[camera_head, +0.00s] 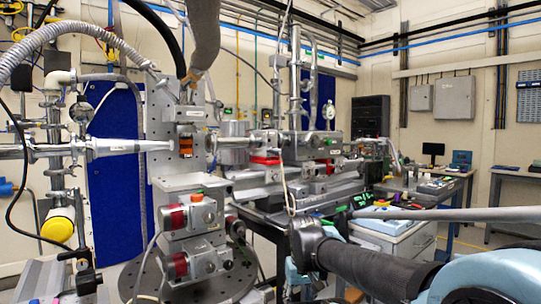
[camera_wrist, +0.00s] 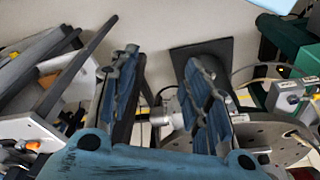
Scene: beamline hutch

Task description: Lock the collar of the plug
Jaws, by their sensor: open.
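I cannot pick out the plug or its collar for certain in either view. My gripper (camera_wrist: 160,58) shows in the wrist view with its two blue ridged fingers spread apart and nothing between them. Beyond the fingers are the pale floor and a dark flat plate (camera_wrist: 208,68). A small grey box (camera_wrist: 288,96) with a cable lies to the right of the fingers, apart from them. In the head view my dark arm enters from the lower right, and I cannot make out the fingers there.
A metal stage stack (camera_head: 195,215) with red-ended drives and hanging cables stands left of centre. A beam pipe (camera_head: 105,148) runs in from the left. A round perforated plate (camera_wrist: 275,140) shows lower right in the wrist view.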

